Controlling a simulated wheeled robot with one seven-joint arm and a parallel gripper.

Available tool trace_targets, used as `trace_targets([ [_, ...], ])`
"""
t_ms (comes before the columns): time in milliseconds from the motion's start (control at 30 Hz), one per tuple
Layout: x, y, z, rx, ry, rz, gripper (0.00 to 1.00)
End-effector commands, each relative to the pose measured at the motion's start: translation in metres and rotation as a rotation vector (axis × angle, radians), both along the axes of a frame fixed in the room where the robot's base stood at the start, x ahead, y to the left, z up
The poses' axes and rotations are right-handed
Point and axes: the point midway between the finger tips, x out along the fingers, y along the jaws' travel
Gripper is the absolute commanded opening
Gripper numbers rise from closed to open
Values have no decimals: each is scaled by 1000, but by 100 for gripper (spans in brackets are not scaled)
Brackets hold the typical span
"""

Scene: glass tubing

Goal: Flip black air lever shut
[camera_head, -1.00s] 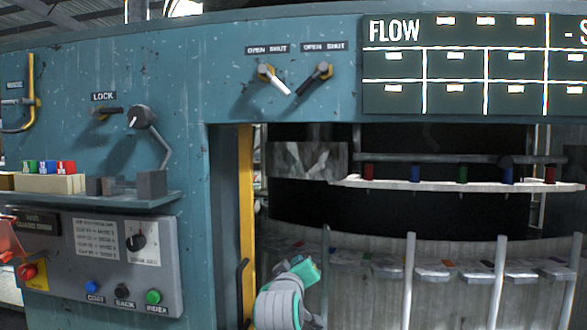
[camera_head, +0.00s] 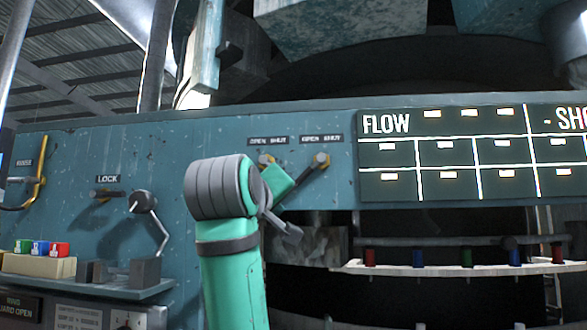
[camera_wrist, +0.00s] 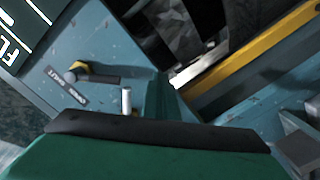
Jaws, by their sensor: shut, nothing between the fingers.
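The black lever (camera_head: 308,172) is on the blue panel, under the right "OPEN SHUT" label (camera_head: 322,139). Its handle slants down and left from a yellowish hub. In the wrist view the black lever (camera_wrist: 103,78) shows to the left of the fingers. My gripper (camera_head: 277,181) is raised in front of the panel, left of the black lever, and covers most of the white lever, whose hub (camera_head: 266,160) still shows. In the wrist view my gripper (camera_wrist: 163,88) is shut and empty, apart from the black lever. The fingertips are hard to make out in the head view.
The FLOW board (camera_head: 440,150) is to the right of the levers. A lock lever (camera_head: 107,194) and a cranked grey lever (camera_head: 145,202) are to the left. A shelf with colored blocks (camera_head: 40,248) is at lower left. A dark opening with a white rack (camera_head: 440,268) lies below right.

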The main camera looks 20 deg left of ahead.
Motion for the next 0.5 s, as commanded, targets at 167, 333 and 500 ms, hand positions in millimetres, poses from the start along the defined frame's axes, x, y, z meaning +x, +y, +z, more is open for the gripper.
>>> trace_targets([
  [167, -47, -9, 59, -9, -15, -4, 0],
  [333, -83, -18, 95, -18, -19, -8, 0],
  [500, -103, -23, 112, -22, -19, -10, 0],
])
